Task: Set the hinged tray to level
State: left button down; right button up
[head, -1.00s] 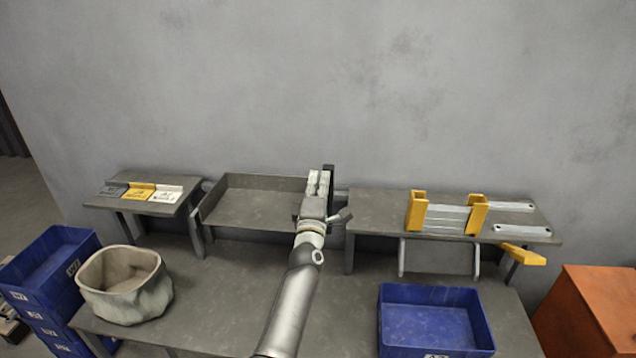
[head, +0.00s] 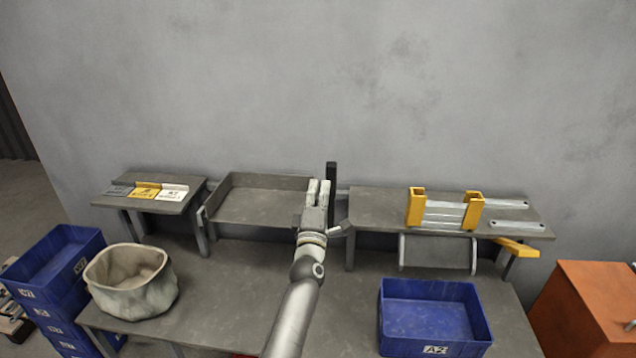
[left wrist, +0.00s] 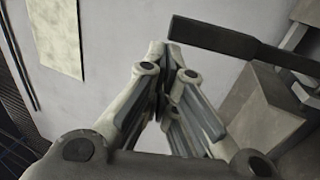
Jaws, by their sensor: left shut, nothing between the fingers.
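The hinged tray (head: 255,207) is a grey, shallow tray with raised back and left walls, between two side shelves in the head view. I cannot tell its exact tilt. A dark upright bar (head: 331,180) stands at its right end; what looks like the same bar (left wrist: 215,38) crosses the upper right of the left wrist view. My left gripper (head: 318,188) is at the tray's right end, just left of the bar, and hides part of the tray's edge. Its fingers (left wrist: 165,60) are shut and empty, close to the bar; contact is unclear. My right gripper is out of view.
The right shelf (head: 375,212) carries yellow brackets (head: 416,208) and metal strips. The left shelf (head: 130,200) has coloured labels. A cloth bin (head: 130,290) and a blue crate (head: 435,320) stand on the bench, with clear bench between them. An orange cabinet (head: 585,310) is at the right.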

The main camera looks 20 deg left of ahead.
pick_arm(q)
jog(key=p+v, duration=0.2)
jog(key=v, duration=0.6)
jog(key=shift+d+f, duration=0.15)
jog(key=shift+f, duration=0.05)
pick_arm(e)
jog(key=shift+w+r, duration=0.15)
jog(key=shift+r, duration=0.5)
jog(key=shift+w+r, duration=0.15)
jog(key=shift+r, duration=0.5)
pick_arm(q)
jog(key=shift+w+f, duration=0.1)
jog(key=shift+w, duration=0.05)
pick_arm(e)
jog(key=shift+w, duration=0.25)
